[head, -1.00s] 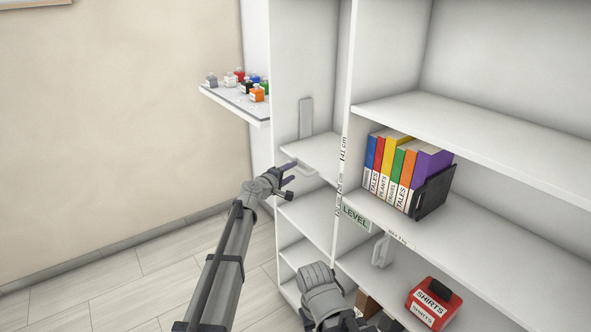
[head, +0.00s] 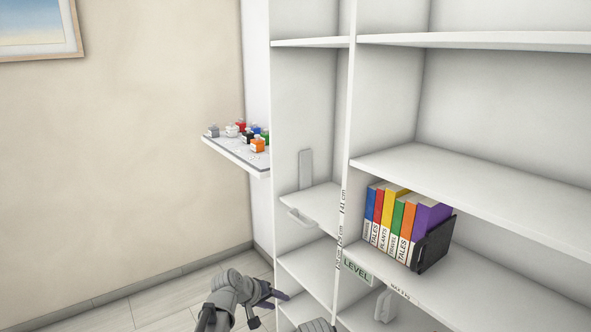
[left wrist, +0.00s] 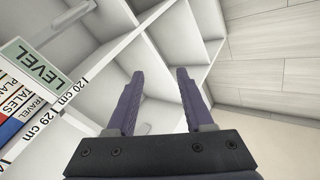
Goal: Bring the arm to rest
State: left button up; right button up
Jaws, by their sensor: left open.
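My left gripper (head: 268,302) is low in the head view, in front of the lower shelves of the narrow left bay. It is open and holds nothing. Its two dark fingers also show in the left wrist view (left wrist: 158,100), apart, with only shelf and floor behind them. A small grey piece of my other arm (head: 317,326) shows at the bottom edge of the head view, but its gripper is out of view.
The white shelf unit (head: 285,110) fills the right side. Books (head: 395,222) stand against a black bookend (head: 433,245). Small bottles stand on a side ledge (head: 228,150). A green LEVEL label (head: 357,270) is on the shelf edge. Floor (head: 150,300) is clear at left.

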pick_arm(q)
jog(key=s+a+f+m+g+y, duration=0.1)
jog(key=s+a+f+g+y, duration=0.15)
jog(key=s+a, duration=0.45)
jog(key=s+a+f+m+g+y, duration=0.2)
jog(key=s+a+f+y, duration=0.1)
jog(key=s, duration=0.8)
jog(key=s+d+r+m+g+y+p, duration=0.1)
jog(key=s+d+r+m+g+p, duration=0.1)
jog(key=s+d+r+p, duration=0.5)
jog(key=d+r+m+p, duration=0.1)
jog(key=d+r+p, duration=0.2)
jog(key=shift+r+m+y, duration=0.2)
jog(key=shift+m+y, duration=0.1)
jog(key=shift+y, duration=0.05)
